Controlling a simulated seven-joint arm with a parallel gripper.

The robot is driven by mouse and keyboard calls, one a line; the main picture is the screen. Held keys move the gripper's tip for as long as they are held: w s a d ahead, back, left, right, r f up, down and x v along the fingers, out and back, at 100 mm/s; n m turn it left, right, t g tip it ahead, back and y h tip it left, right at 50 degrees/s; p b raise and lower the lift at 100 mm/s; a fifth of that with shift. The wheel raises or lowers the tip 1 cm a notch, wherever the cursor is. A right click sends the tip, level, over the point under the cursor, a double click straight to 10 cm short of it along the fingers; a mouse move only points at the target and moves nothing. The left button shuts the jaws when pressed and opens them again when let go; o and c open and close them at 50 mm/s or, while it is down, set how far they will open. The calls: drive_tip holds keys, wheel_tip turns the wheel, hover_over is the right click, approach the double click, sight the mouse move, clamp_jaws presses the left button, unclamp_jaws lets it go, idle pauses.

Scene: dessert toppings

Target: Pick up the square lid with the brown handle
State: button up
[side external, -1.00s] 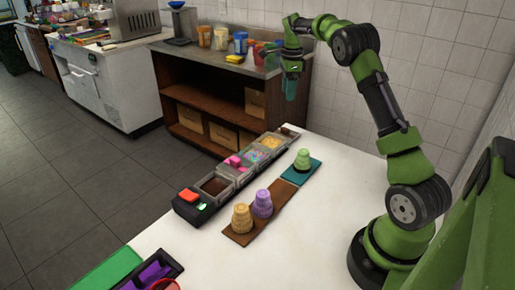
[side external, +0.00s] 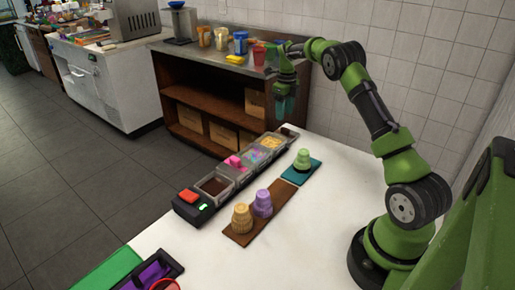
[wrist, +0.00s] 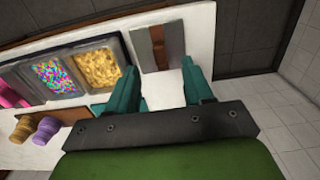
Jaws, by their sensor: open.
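The square grey lid (wrist: 143,50) with its brown handle (wrist: 158,46) shows in the wrist view, just beyond my fingertips. In the side view the handle (side external: 285,131) is small at the far end of the row of topping containers. My gripper (wrist: 160,75) is open and empty, with one teal finger toward each side of the lid. In the side view my gripper (side external: 285,108) points down above the far end of the row, apart from the lid.
Containers of golden topping (wrist: 95,68) and colourful sprinkles (wrist: 58,77) stand beside the lid. Ice cream cones stand on a brown board (side external: 239,234) and a teal board (side external: 312,172). The white table (side external: 340,225) is clear near my base.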

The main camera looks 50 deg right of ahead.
sight(285, 128)
drive_tip(key=shift+s+f, duration=0.25)
drive_tip(key=shift+f, duration=1.3)
drive_tip(key=shift+s+f, duration=0.2)
drive_tip(key=shift+f, duration=1.35)
drive_tip(key=shift+c, duration=0.3)
drive_tip(key=shift+a, duration=0.1)
clamp_jaws()
